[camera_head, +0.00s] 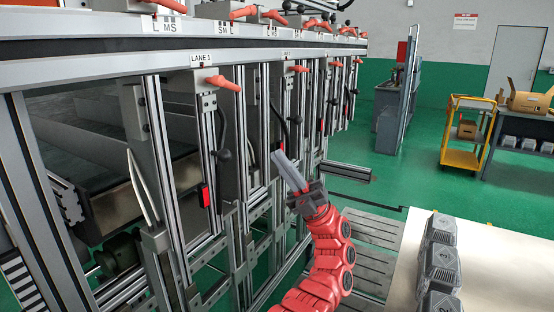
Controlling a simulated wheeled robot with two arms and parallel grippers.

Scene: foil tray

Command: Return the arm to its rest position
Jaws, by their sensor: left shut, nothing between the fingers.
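My left gripper (288,168) is in the middle of the head view, at the end of my red arm (322,240), which rises from the bottom edge. Its long grey fingers point up and to the left and lie together, with nothing between them. The fingers appear in front of the metal frame of the lane machine (170,50); I cannot tell how near they are to it. My right gripper is not in view.
The machine, with several orange-red handles (224,83) and a "LANE 1" label (202,57), fills the left. Several dark grey containers (440,262) stand on a pale table (505,262) at lower right. A yellow cart (464,135) stands behind. Green floor (410,180) between is open.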

